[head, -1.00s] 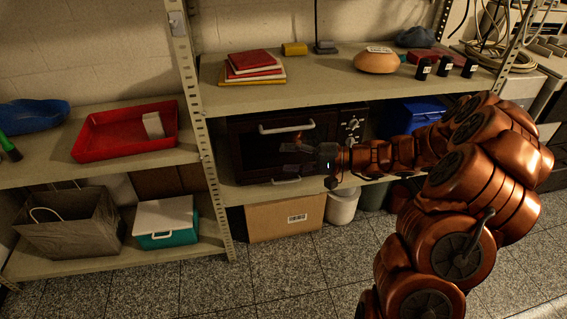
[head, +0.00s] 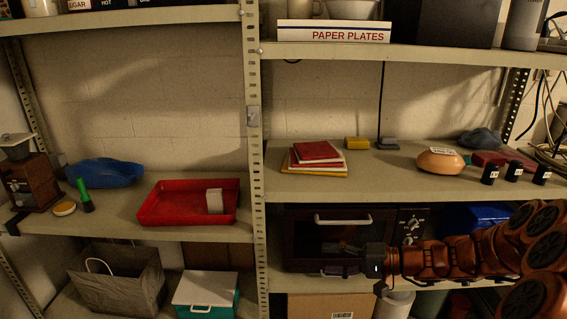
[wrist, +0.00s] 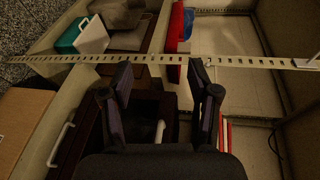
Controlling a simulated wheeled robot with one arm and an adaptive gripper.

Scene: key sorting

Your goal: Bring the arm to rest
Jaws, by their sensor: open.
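My gripper (head: 342,247) reaches in from the right in the head view, in front of the dark oven (head: 300,238) on the middle shelf. In the wrist view its two dark fingers (wrist: 160,72) stand apart with nothing between them but background. My arm is stretched out sideways along the shelf front. I cannot tell from the head view how far the fingertips are from the oven door.
A shelf post (head: 254,130) stands left of the gripper. A red tray (head: 160,215) lies on the left shelf. Stacked books (head: 318,152), a round orange-brown object (head: 440,162) and small black canisters (head: 514,170) sit above the oven. A cardboard box (head: 330,306) is below.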

